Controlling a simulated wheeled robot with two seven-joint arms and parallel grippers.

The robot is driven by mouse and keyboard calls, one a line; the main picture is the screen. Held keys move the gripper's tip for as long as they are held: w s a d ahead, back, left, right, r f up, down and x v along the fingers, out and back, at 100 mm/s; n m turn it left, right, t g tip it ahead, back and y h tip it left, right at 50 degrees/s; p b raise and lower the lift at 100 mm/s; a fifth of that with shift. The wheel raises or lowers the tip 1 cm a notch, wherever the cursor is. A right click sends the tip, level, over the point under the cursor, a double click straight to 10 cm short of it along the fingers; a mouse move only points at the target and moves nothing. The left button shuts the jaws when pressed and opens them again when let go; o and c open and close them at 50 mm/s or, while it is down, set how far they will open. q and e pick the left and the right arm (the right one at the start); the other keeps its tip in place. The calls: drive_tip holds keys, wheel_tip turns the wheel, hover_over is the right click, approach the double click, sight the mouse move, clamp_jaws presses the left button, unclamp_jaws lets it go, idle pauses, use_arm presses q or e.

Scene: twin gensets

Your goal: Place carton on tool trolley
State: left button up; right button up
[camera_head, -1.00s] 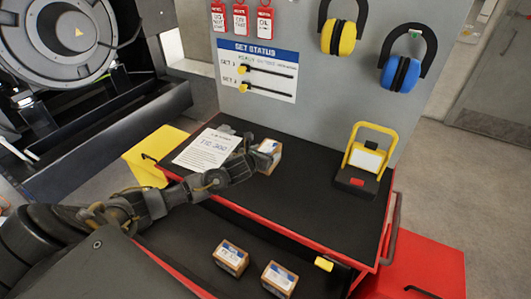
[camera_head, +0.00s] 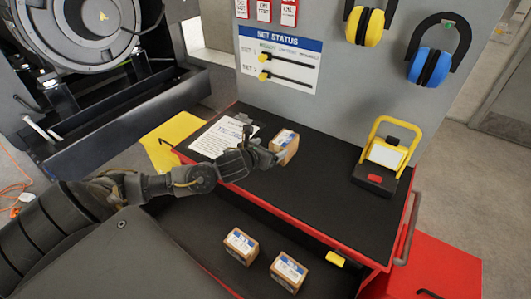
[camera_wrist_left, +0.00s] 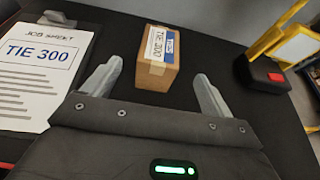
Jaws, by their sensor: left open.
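A small brown carton (camera_head: 284,147) with a blue and white label stands on the black top of the red tool trolley (camera_head: 318,180). It also shows in the left wrist view (camera_wrist_left: 152,76), just beyond and between my fingertips. My left gripper (camera_head: 264,148) is open and empty beside the carton, on its left in the head view. In the left wrist view the gripper (camera_wrist_left: 158,84) has its two fingers spread, with clear gaps to the carton. Two similar cartons, one to the left (camera_head: 241,246) and one to the right (camera_head: 288,271), sit in the open drawer below. My right gripper is out of view.
A job sheet (camera_head: 222,138) reading TIE 300 lies left of the carton. A yellow and black lamp-like unit (camera_head: 383,160) stands at the trolley top's right. A grey panel with ear defenders (camera_head: 433,66) rises behind. The middle of the trolley top is clear.

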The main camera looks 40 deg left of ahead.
use_arm(q)
drive_tip(key=shift+v, duration=1.15)
drive_tip(key=shift+r, duration=0.1)
